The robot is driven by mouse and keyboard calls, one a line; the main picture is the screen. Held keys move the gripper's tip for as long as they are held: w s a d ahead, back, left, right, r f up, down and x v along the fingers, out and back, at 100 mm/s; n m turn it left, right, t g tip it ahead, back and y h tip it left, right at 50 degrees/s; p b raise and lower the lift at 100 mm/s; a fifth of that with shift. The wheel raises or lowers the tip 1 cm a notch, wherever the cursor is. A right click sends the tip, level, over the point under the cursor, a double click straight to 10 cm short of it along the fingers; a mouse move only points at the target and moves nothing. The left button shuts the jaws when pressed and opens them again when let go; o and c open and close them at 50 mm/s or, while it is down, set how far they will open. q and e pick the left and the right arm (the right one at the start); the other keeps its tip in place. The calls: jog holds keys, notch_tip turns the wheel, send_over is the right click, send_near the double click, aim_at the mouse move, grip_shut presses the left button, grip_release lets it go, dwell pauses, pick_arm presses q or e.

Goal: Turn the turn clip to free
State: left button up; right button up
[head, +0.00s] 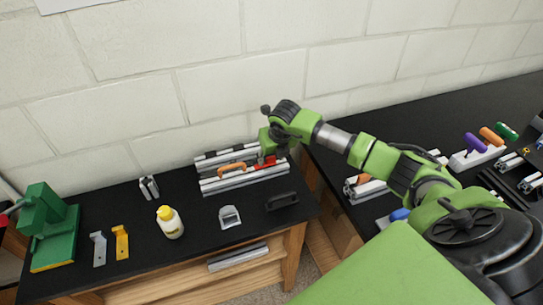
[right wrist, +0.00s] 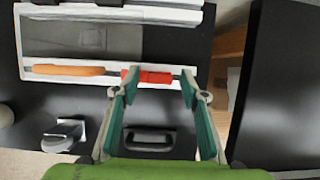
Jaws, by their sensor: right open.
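The extrusion frame (head: 250,181) of silvery bars lies at the back of the black bench. A red piece (head: 268,161), which looks like the turn clip, sits on it beside an orange handle. In the right wrist view the red clip (right wrist: 147,77) lies along the front bar (right wrist: 110,79), right of the orange handle (right wrist: 67,70). My right gripper (right wrist: 159,80) is open, with its green-padded fingers on either side of the clip's right part. Contact cannot be told. In the head view the hand partly hides the clip. My left gripper is not in view.
A black handle (head: 282,201) and a grey bracket (head: 230,217) lie in front of the frame. A yellow-capped bottle (head: 170,224), yellow bracket (head: 121,243) and green press (head: 52,228) stand left. A gap separates this bench from the right one. A wall stands behind.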

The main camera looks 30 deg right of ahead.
jog(key=shift+c, duration=0.3)
jog(key=c, duration=1)
jog(key=shift+c, duration=0.2)
